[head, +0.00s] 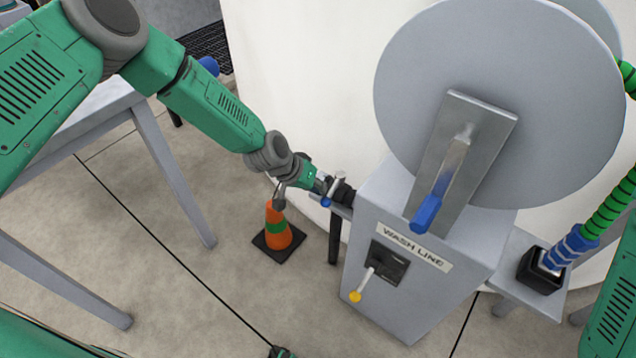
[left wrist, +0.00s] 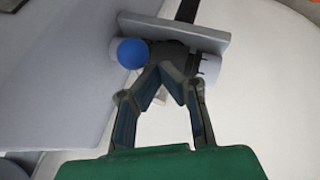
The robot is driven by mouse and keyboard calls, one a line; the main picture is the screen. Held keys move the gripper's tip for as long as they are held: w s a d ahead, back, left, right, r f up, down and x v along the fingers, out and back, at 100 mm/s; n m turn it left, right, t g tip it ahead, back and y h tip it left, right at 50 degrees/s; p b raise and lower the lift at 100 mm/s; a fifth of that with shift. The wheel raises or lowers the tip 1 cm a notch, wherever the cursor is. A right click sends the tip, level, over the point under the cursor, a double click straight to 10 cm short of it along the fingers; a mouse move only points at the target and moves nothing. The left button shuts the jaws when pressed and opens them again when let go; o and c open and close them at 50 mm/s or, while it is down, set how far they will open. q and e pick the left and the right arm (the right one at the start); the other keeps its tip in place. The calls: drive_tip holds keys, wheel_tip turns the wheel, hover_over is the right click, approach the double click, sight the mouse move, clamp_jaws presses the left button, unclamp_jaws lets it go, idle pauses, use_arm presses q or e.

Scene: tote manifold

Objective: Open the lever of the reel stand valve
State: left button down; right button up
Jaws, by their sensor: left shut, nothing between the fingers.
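The reel stand (head: 405,285) is a grey cabinet labelled "WASH LINE", below a large grey reel disc (head: 500,85). My right gripper is not in view.
A yellow-tipped lever (head: 362,284) is on the front panel. A blue-gripped crank (head: 428,210) hangs on the reel. An orange cone (head: 277,228) stands below my left gripper. A grey table (head: 165,165) is at left, and a green hose (head: 606,210) at right.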

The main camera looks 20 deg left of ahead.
use_arm(q)
drive_tip(key=shift+s+d+r+n+t+y+p, duration=0.2)
drive_tip(key=shift+d+n+p, duration=0.2)
drive_tip(key=shift+d+p, duration=0.2)
drive_tip(key=shift+s+d+r+n+t+y+p, duration=0.1)
drive_tip(key=shift+s+d+n+p, duration=0.1)
drive_tip(key=shift+d+n+p, duration=0.35)
drive_tip(key=shift+w+d+f+n+t+y+p, duration=0.15)
drive_tip(key=shift+d+n+t+y+p, duration=0.25)
drive_tip(key=shift+d+n, duration=0.55)
drive_tip(key=shift+w+d+f+n+t+y+p, duration=0.15)
drive_tip(key=shift+d+n+t+y+p, duration=0.15)
drive_tip(key=shift+d+n+y+p, duration=0.55)
drive_tip(key=shift+d+h+b, duration=0.3)
drive_tip(key=shift+h+b, duration=0.05)
drive_tip(key=shift+b, duration=0.05)
